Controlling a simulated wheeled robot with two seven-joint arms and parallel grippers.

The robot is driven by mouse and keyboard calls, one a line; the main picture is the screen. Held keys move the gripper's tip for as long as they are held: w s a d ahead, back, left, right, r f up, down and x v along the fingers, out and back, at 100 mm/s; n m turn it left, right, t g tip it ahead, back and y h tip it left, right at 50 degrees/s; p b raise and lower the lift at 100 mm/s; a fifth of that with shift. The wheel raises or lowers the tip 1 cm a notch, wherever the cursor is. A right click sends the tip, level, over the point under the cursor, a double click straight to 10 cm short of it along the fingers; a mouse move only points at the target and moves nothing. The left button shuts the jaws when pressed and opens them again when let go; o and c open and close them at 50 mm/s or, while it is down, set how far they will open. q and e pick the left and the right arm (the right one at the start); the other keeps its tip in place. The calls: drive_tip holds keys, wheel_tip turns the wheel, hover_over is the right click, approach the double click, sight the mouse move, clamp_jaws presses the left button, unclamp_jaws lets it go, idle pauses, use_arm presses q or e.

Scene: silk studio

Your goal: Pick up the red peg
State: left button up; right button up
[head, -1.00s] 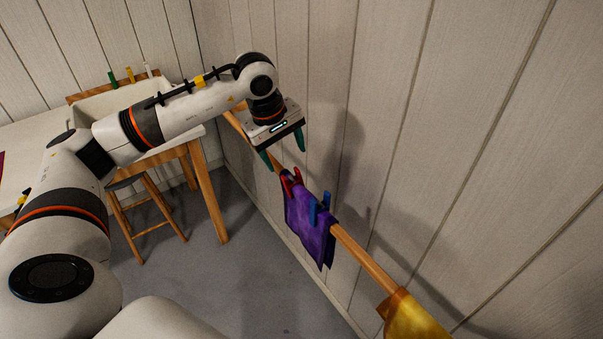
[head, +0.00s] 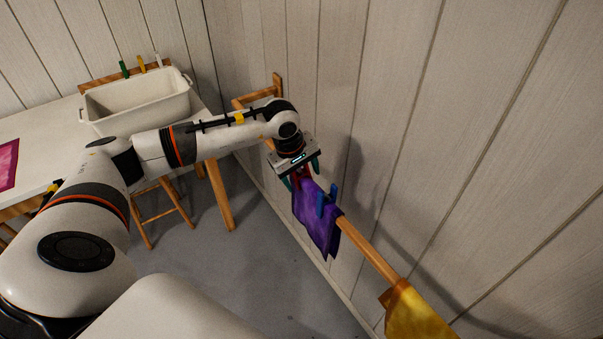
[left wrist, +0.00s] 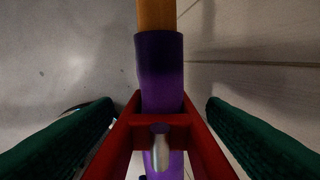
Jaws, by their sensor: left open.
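The red peg (left wrist: 160,122) is clipped over the purple cloth on the wooden rail. In the left wrist view it sits low in the middle, between the two green fingers of my left gripper (left wrist: 160,135), with a gap on either side. In the head view my left gripper (head: 303,178) is lowered over the peg, which is mostly hidden; a bit of red (head: 303,171) shows between the fingers. The jaws are open. The purple cloth (head: 315,222) hangs over the rail (head: 368,250). My right gripper is not in view.
A blue peg (head: 326,200) holds the same cloth close to my left gripper. A yellow cloth (head: 418,315) hangs nearer on the rail. The panelled wall (head: 440,150) is close on the right. A white tub (head: 137,103) stands on the table at the left, with several pegs behind it.

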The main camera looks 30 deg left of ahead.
sight(296, 174)
use_arm(q)
drive_tip(key=shift+c, duration=0.4)
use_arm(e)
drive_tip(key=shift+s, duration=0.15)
use_arm(q)
drive_tip(key=shift+c, duration=1.4)
drive_tip(key=c, duration=0.7)
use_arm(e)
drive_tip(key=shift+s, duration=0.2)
use_arm(q)
drive_tip(key=shift+r, duration=0.15)
